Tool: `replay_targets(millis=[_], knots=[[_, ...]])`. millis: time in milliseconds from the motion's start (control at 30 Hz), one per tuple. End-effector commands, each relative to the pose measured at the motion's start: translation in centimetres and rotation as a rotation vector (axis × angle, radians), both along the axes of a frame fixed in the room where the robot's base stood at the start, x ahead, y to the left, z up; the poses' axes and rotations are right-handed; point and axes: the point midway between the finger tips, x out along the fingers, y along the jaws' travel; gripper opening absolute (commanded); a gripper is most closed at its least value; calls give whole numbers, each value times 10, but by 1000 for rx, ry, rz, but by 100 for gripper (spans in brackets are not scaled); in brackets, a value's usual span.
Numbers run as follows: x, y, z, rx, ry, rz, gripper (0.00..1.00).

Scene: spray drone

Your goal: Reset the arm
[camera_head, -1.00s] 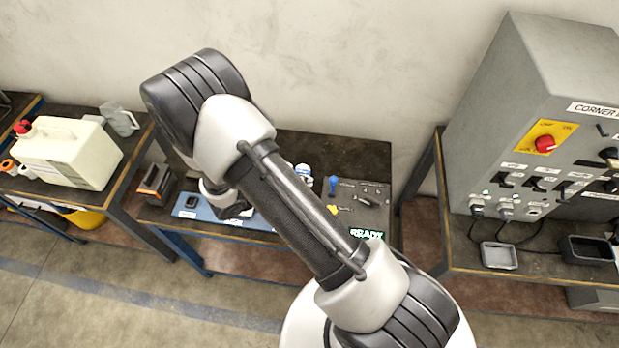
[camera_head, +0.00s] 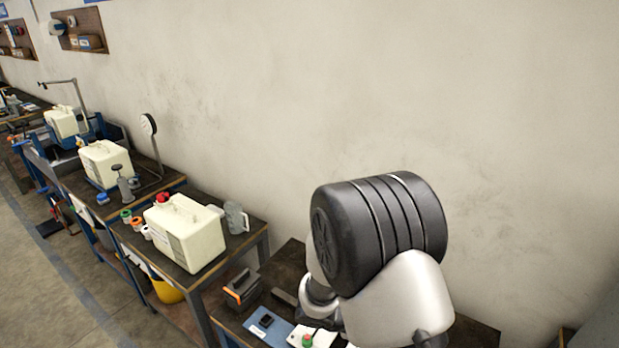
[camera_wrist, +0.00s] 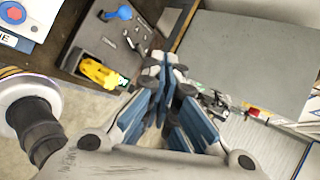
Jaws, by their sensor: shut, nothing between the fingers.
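My arm rises at the lower right of the head view, its dark ribbed joint in front of the wall and the near bench (camera_head: 290,262). My gripper (camera_wrist: 163,68) shows in the wrist view, its blue and grey fingers closed together with nothing between them. It hangs near the edge of a dark bench (camera_wrist: 92,22). In the head view the gripper is not clearly visible behind the arm.
A large grey panel (camera_wrist: 245,60) is at the right. In the head view, a white jug with a red cap (camera_head: 188,235) stands on the bench at left.

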Motion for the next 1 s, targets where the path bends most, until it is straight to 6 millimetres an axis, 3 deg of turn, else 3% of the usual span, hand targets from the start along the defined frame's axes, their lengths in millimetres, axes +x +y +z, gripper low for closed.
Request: replay_targets(millis=[200,500,700,967,1000], knots=[[-41,-7,51,197,-495,-586,0],[-109,7,90,453,-1055,-1433,0],[-151,30,100,622,-1305,-2039,0],[-182,60,106,767,-1382,-2670,0],[-184,63,106,-770,1370,2710,0]])
